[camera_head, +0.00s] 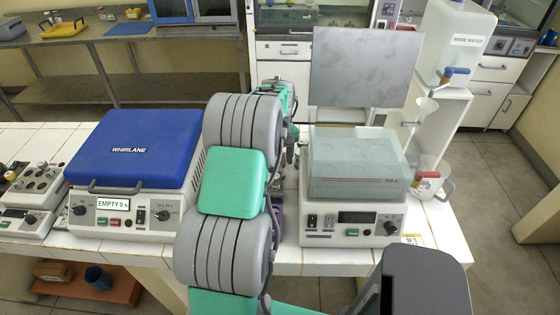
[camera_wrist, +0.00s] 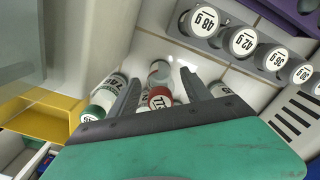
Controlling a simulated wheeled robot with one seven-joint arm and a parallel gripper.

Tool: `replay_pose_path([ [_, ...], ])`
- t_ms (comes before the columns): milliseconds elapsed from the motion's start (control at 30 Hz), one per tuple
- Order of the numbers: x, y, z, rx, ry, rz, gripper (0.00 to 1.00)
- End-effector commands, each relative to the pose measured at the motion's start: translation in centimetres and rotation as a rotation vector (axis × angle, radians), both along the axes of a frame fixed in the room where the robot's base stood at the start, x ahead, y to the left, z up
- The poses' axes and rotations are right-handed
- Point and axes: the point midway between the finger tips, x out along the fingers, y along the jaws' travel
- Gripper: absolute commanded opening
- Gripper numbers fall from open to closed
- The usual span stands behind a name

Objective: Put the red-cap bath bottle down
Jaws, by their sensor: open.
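In the wrist view the red-cap bath bottle (camera_wrist: 160,98) stands with its cap facing the camera, between the two fingers of my gripper (camera_wrist: 159,76). The fingers are spread and open, one on each side of the bottle; I cannot tell whether either touches it. Its lower body is partly hidden by my gripper and the cap. In the head view my gripper (camera_head: 290,150) is a small dark shape between the two bench instruments, and my arm hides the bottle.
Several labelled grey cylinders (camera_wrist: 243,42) stand beyond. The blue-lidded Whirlane (camera_head: 135,150) and a clear-covered bath (camera_head: 355,165) flank my arm.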

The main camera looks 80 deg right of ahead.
Motion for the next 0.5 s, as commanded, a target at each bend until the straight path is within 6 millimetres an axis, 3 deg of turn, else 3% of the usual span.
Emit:
replay_pose_path([
  [233, 0.0, -0.1, 1.4, -0.004, 0.0, 0.0, 0.57],
  [500, 0.0, -0.1, 8.0, -0.006, 0.0, 0.0, 0.57],
])
